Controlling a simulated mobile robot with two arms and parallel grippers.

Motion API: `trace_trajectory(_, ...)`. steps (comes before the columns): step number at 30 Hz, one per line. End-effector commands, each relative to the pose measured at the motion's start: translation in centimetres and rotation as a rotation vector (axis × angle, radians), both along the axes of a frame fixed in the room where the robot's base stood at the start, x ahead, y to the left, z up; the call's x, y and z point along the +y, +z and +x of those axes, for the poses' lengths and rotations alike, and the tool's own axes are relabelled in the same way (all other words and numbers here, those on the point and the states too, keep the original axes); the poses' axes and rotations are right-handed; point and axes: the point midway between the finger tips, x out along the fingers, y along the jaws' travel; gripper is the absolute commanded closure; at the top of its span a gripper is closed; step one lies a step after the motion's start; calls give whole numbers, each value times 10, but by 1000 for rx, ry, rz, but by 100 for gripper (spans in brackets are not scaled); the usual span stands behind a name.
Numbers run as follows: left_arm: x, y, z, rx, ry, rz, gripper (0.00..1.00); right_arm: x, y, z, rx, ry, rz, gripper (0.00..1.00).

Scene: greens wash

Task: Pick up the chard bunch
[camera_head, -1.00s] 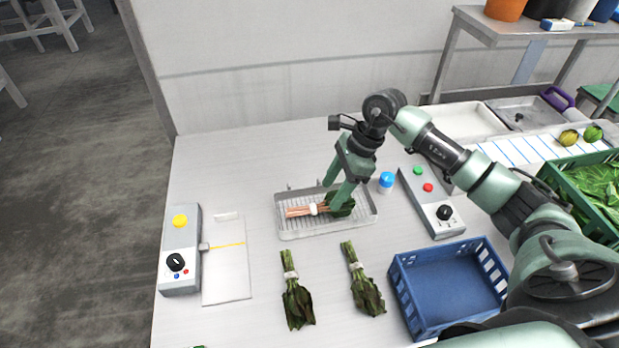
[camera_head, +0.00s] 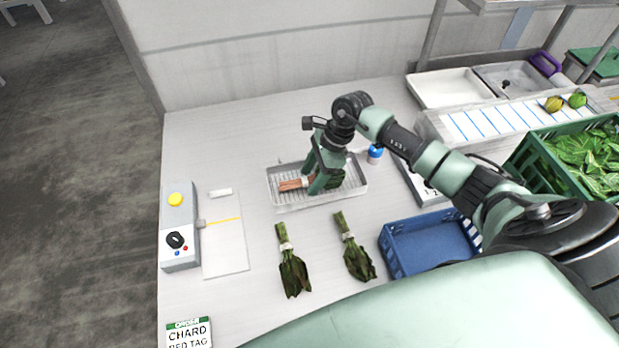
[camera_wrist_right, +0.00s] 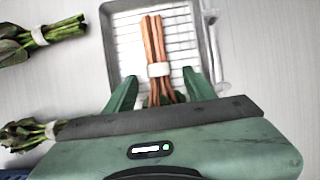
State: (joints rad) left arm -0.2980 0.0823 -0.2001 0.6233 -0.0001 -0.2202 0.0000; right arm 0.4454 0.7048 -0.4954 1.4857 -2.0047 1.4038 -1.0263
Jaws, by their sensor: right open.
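A chard bunch with reddish-orange stems (camera_head: 292,184), a white band and dark green leaves lies in a wire-bottomed metal tray (camera_head: 350,190). My right gripper (camera_head: 320,186) is down at this bunch, open. In the right wrist view its fingers stand on either side of the bunch (camera_wrist_right: 153,40), near the white band, with gaps visible. The leaves are mostly hidden under the gripper body there. Two green-stemmed bunches with pale bands, a left one (camera_head: 293,272) and a right one (camera_head: 357,262), lie on the table in front of the tray. My left gripper is not in view.
A blue crate (camera_head: 430,228) stands right of the bunches. A control box (camera_head: 178,225) and a pale board (camera_head: 225,255) are at left. A blue-capped container (camera_head: 375,155) stands close right of the tray. A sign (camera_head: 189,332) reads "ORDER CHARD RED TAG".

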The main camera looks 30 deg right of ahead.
Motion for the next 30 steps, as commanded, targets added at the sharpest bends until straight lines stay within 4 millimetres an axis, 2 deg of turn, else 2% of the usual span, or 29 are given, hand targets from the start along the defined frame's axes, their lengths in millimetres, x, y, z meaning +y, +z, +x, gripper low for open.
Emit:
trace_trajectory(2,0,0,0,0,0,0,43,0,0,0,0,0,0,45)
trace_trajectory(8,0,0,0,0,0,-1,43,0,0,0,0,0,0,98)
trace_trajectory(17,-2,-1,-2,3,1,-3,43,0,1,0,-1,0,0,100)
trace_trajectory(22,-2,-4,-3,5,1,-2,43,-1,9,1,-3,1,-1,100)
trace_trajectory(26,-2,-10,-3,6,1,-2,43,-1,27,1,-5,2,-1,100)
trace_trajectory(30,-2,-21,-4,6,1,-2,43,-2,58,2,-9,2,-3,100)
